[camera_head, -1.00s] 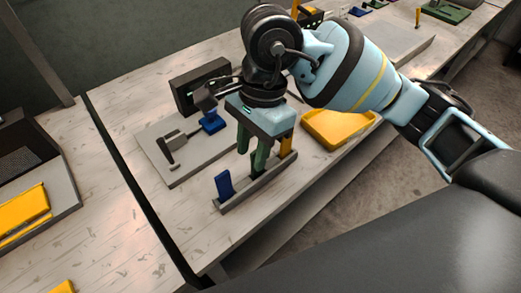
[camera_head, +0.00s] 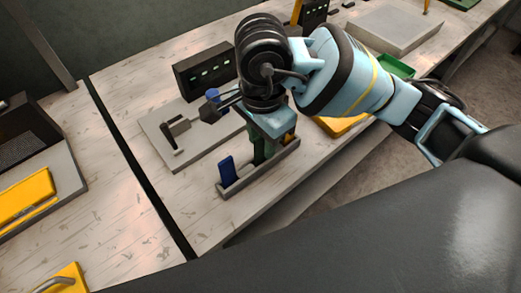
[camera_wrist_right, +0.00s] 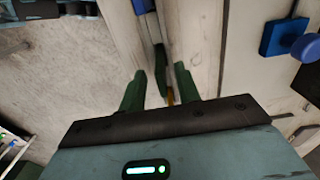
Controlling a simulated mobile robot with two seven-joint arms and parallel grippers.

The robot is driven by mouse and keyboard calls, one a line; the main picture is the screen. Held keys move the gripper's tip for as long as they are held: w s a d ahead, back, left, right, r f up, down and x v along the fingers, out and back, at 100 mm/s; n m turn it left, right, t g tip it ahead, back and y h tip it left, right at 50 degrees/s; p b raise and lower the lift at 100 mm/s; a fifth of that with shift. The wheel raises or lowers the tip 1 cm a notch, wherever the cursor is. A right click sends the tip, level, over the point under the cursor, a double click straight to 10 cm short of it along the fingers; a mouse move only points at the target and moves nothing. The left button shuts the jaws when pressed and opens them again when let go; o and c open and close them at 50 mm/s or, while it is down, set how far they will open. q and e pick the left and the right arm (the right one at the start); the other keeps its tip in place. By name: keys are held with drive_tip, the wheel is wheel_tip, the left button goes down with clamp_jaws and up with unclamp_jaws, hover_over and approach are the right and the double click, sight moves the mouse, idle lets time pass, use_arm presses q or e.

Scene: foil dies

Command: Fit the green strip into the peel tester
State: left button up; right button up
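The strip rack (camera_head: 262,168) is a narrow grey holder on the bench. A blue strip (camera_head: 226,170) stands at its near left end and an orange strip (camera_head: 290,136) at its far end. My right gripper (camera_head: 262,152) points down at the rack's middle. Its two dark green fingers are apart in the wrist view (camera_wrist_right: 160,88), with the rack line between them. The peel tester (camera_head: 163,148) is a grey plate with a dark clamp and blue knob, left of the gripper. My left gripper is out of view.
A black display box (camera_head: 205,70) stands behind the tester. A yellow tray (camera_head: 340,126) is partly hidden behind my right arm. A grey block (camera_head: 395,28) is at the back right.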

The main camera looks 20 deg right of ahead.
sight(261, 151)
drive_tip(key=shift+a+f, duration=0.1)
drive_tip(key=shift+f, duration=1.75)
drive_tip(key=shift+c, duration=0.4)
clamp_jaws()
